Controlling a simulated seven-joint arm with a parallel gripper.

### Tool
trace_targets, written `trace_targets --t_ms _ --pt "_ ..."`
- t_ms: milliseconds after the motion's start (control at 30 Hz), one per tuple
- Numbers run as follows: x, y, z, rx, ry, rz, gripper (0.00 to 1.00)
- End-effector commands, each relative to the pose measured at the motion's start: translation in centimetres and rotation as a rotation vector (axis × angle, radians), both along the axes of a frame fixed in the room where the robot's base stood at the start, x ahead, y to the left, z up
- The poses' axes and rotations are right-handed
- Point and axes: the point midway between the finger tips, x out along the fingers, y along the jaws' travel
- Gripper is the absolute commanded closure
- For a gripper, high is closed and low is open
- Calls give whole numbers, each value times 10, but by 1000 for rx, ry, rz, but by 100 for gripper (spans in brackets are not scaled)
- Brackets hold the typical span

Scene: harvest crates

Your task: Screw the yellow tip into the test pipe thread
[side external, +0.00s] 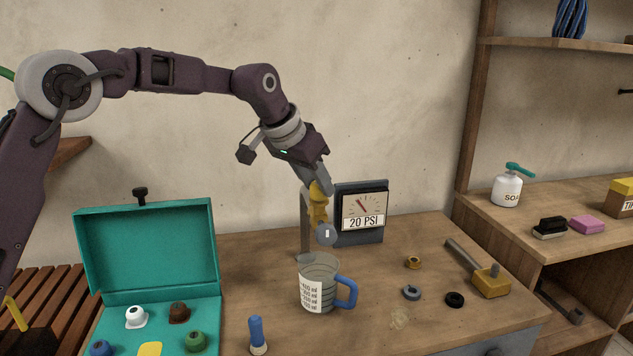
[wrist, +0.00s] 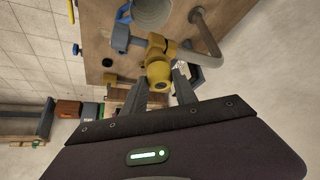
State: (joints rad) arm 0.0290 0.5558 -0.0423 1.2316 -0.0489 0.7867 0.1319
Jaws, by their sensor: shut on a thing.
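The yellow tip (side external: 318,207) is in my gripper (side external: 316,188), which reaches down from the upper left beside the grey test pipe (side external: 305,228). In the wrist view, the yellow tip (wrist: 158,72) lies at the fingertips (wrist: 168,82), with more yellow fitting and a grey, roughly disc-ended part beyond it. The grey pipe (wrist: 209,38) bends in from the right toward the yellow fitting. The tip and pipe appear close together. The thread is hidden, and I cannot tell how far the tip is engaged.
A gauge reading 20 PSI (side external: 363,212) stands behind the pipe. A measuring jug (side external: 333,268) with a blue handle stands below. An open teal case (side external: 146,250) with coloured pieces is at left. Small rings and a mallet (side external: 490,280) lie at right. A blue-topped piece (side external: 257,332) stands in front.

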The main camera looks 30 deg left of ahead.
Motion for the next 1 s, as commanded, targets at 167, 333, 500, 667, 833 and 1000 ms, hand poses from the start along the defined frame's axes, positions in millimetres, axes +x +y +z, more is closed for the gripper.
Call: trace_targets --t_ms 167,333,500,667,833,1000 --pt "0 2 -1 -2 3 -133 89" --pt "0 2 -1 1 2 -135 89" --pt "1 5 -2 -1 4 -265 89" --pt "1 3 -1 1 2 -286 89" --pt "2 5 -2 -3 3 -368 89" --pt "1 5 -1 1 1 -436 89"
